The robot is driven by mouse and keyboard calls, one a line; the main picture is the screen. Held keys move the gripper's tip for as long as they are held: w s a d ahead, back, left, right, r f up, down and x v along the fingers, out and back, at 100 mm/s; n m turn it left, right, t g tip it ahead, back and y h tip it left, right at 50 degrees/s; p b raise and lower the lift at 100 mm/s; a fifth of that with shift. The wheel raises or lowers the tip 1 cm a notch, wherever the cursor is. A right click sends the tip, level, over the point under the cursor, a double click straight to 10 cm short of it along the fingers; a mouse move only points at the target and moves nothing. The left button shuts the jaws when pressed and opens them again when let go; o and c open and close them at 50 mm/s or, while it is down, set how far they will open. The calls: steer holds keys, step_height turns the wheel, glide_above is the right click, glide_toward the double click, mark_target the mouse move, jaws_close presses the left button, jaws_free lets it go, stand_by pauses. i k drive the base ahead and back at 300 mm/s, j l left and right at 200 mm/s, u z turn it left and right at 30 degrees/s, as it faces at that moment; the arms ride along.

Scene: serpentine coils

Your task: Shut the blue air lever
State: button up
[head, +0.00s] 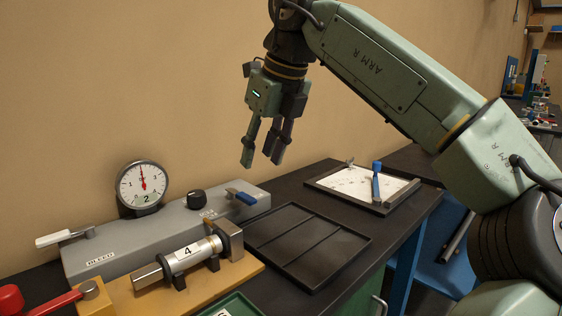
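The blue lever (242,197) is at the right end of the top of a long grey box (150,240). Its blue handle points to the lower right, and its pivot end is at the upper left. My gripper (261,161) hangs in the air above and beyond the box, fingers pointing down. Its fingers are apart with nothing between them. It is well clear of the lever and touches nothing.
A dial gauge (142,187), black knob (196,199) and white lever (62,237) are on or by the box. A yellow base (165,297) holds a metal cylinder (185,258). A red lever (48,302), an empty black tray (305,245) and a white-floored tray (352,190) are nearby.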

mark_target(241, 199)
steer(key=k+l, duration=0.1)
steer(key=k, duration=0.8)
